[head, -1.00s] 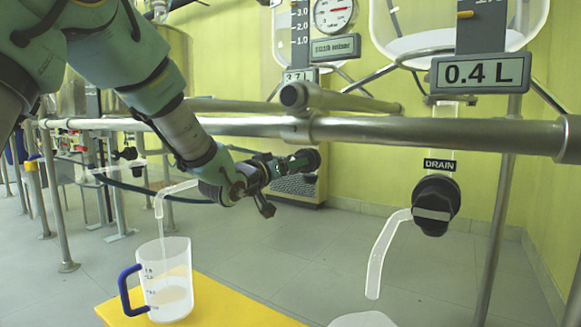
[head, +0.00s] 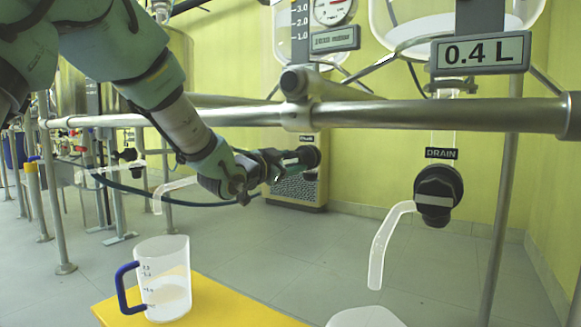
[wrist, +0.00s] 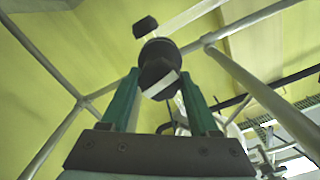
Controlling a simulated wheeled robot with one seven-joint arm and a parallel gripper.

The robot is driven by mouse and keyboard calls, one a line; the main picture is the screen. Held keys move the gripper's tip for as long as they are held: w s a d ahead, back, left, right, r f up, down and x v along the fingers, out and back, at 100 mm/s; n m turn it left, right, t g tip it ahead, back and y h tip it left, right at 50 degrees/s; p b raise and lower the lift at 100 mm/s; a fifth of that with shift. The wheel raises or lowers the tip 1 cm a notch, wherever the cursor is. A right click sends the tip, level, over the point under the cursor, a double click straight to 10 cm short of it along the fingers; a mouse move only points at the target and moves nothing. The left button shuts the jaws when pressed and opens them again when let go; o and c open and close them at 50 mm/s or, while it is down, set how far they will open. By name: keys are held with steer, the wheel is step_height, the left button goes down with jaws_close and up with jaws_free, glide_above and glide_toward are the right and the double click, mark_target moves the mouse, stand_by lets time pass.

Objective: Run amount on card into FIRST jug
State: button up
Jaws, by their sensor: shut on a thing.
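A clear jug with a blue handle (head: 167,262) stands on the yellow board, with some pale liquid at its bottom. The bent glass spout (head: 172,189) of the left reactor ends above it, and no stream shows now. My gripper (head: 296,158) is shut on the dark drain valve knob (head: 311,155) of that reactor. In the wrist view both green fingers sit on either side of the knob (wrist: 157,68), which has a white mark. No card is in view.
A right reactor has a 0.4 L display (head: 481,52), a DRAIN valve (head: 438,195) and its own spout (head: 387,245). A pale rounded thing (head: 365,317) is cut off below. A steel rail (head: 430,116) crosses in front. The yellow board (head: 225,308) has bare room right of the jug.

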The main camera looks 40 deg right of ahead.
steer(key=shift+m+b, duration=0.3)
steer(key=shift+m, duration=0.5)
steer(key=o, duration=1.4)
steer(key=shift+p+v, duration=1.9)
steer(key=shift+v, duration=3.55)
